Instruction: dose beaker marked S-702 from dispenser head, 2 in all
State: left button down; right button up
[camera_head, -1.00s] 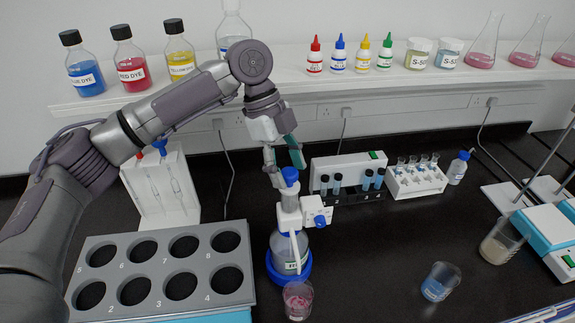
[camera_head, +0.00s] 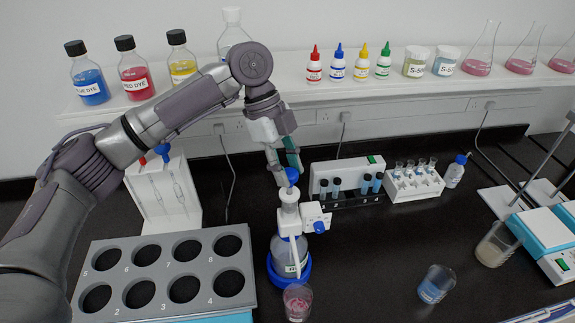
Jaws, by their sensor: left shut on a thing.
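The bottle-top dispenser stands front centre, its clear bottle (camera_head: 289,258) in a blue ring base and its white dispenser head (camera_head: 290,215) topped by a blue knob (camera_head: 292,175). My left gripper (camera_head: 289,173) reaches down from above with its fingers around the blue knob and is shut on it. A small beaker with pink contents (camera_head: 297,302) stands in front of the bottle, below the spout. A beaker with blue liquid (camera_head: 436,284) and one with beige contents (camera_head: 496,245) stand to the right. I cannot read S-702 on any beaker. My right gripper is not in view.
A grey rack with round holes (camera_head: 215,309) fills the front left. A white stand (camera_head: 140,200) is behind it. Vial racks (camera_head: 318,180) stand behind the dispenser. The bench between dispenser and blue beaker is clear.

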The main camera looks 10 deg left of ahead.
pick_arm(q)
jog(key=c, duration=0.7)
grip_release()
jog(key=shift+c, duration=0.2)
jog(key=shift+a+r, duration=0.1)
jog(key=shift+r, duration=0.15)
jog(key=v, duration=1.1)
jog(key=shift+r, duration=0.25)
jog(key=shift+a, duration=0.1)
